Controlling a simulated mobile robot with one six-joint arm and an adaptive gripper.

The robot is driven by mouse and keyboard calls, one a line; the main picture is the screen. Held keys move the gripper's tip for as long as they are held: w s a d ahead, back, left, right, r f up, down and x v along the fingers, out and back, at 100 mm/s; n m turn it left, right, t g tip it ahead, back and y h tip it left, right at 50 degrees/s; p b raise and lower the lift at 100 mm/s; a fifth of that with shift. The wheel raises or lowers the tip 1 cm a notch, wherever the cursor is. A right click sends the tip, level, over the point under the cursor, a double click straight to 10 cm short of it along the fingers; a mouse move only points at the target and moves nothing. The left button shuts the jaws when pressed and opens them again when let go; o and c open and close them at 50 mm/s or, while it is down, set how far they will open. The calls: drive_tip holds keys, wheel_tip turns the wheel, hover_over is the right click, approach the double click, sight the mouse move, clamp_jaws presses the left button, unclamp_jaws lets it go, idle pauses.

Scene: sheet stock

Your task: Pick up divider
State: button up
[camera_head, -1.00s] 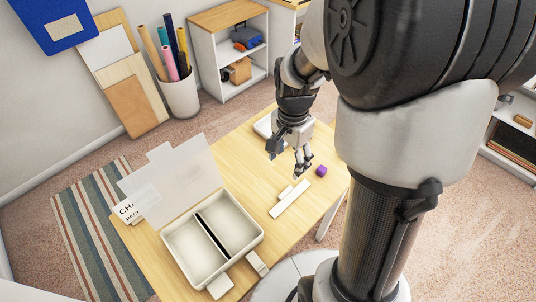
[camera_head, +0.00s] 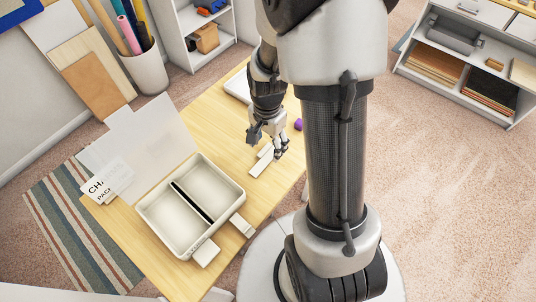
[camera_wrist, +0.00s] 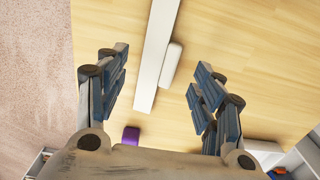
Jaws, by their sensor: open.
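The divider looks like a long flat white strip (camera_head: 260,168) with a short white block (camera_head: 265,151) along one side, lying on the wooden table. In the wrist view the strip (camera_wrist: 155,55) runs lengthwise between the fingers, with the block (camera_wrist: 171,65) to its right. My gripper (camera_head: 278,154) is just above the strip, pointing down. In the wrist view my gripper (camera_wrist: 157,76) is open, with one finger on each side of the strip and block. It holds nothing, and I see no contact.
An open white case (camera_head: 151,208) with two compartments and a dark line between them stands left on the table (camera_head: 225,145). Its translucent lid is raised. A purple cube (camera_head: 298,124) lies near the gripper. A white flat item (camera_head: 238,86) lies at the far end.

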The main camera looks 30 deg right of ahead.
sight(268, 153)
wheel_tip(268, 153, down, 3)
drive_tip(key=shift+r+b, duration=0.1)
drive_tip(key=shift+b, duration=0.2)
drive_tip(key=shift+r, duration=0.1)
drive_tip(key=shift+c, duration=0.2)
drive_tip(key=c, duration=1)
drive_tip(key=shift+o, duration=0.2)
drive_tip(key=shift+s, duration=0.1)
